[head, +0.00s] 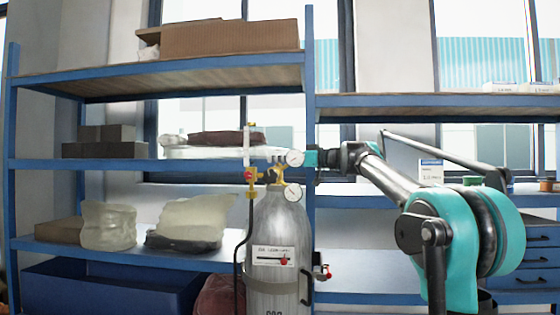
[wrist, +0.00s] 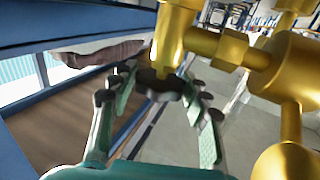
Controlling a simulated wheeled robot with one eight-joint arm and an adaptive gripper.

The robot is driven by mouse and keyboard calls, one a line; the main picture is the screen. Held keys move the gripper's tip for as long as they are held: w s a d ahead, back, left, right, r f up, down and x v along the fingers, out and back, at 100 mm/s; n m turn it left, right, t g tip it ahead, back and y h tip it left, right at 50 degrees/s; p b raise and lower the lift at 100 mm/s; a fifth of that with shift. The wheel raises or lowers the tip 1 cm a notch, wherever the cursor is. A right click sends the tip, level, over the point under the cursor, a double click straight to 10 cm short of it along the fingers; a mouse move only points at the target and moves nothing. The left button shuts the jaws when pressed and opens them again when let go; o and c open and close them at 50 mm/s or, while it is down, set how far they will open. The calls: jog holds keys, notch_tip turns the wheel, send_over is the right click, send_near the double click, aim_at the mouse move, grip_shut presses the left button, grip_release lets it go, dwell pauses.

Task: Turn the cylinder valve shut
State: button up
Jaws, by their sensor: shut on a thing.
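A grey gas cylinder (head: 275,235) stands upright in front of the shelving in the head view. Its brass valve (head: 270,175) and two round gauges sit at the top. In the wrist view the brass valve body (wrist: 175,35) carries a dark lobed handwheel (wrist: 160,84). My gripper (wrist: 163,82) has its teal fingers on either side of this handwheel and is shut on it. In the head view my gripper (head: 312,157) reaches the valve from the right, beside the upper gauge (head: 295,157). The fingertips and handwheel are hard to make out there.
A regulator with a red knob (head: 248,175) and a black hose (head: 239,240) hang left of the valve. Blue shelves (head: 180,78) with boxes and wrapped goods stand close behind. A blue shelf post (head: 311,230) rises just right of the cylinder.

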jog(key=shift+m+t+h, duration=0.3)
jog(key=shift+m+t, duration=0.2)
jog(key=shift+t, duration=0.2)
jog(key=o, duration=1.2)
jog(key=shift+c, duration=0.2)
notch_tip(320, 180, up, 10)
